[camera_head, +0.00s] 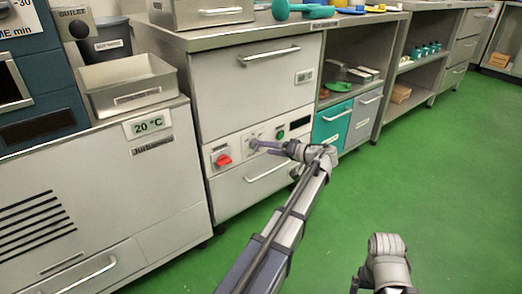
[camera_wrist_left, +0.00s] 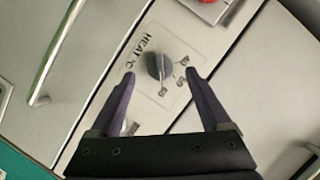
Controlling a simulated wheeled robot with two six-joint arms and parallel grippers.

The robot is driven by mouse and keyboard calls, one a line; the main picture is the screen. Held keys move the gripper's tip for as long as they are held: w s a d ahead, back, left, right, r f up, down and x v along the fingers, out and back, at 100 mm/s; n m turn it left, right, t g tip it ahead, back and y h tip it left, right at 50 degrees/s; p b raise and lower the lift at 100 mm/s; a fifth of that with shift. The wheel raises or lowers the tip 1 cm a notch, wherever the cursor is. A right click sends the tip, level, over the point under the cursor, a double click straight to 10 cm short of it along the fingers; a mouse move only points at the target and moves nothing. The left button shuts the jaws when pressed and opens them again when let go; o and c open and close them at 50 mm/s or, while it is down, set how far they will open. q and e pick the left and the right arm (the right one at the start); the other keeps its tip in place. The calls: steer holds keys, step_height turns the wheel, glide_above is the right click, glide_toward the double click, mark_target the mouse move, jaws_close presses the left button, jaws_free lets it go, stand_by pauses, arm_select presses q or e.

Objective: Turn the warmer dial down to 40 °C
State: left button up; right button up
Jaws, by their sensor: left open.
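The warmer dial (camera_wrist_left: 158,66) is a dark round knob on a pale plate marked HEAT °C, with numbers around it. In the left wrist view my left gripper (camera_wrist_left: 160,75) is open, with one finger on each side of the dial. The fingers appear apart from the knob. Part of my right arm shows at the lower right; its fingers do not show.
A red switch (camera_head: 223,160) sits left of the dial. A green button (camera_head: 280,134) and a dark display (camera_head: 301,124) sit to its right. A drawer handle (camera_head: 272,171) is below. The green floor (camera_head: 440,180) to the right is clear.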

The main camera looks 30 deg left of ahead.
mark_target(259, 147)
arm_select(q)
steer(key=shift+b+x, duration=0.35)
steer(key=shift+x, duration=1.7)
steer(key=shift+d, duration=0.1)
jaws_close()
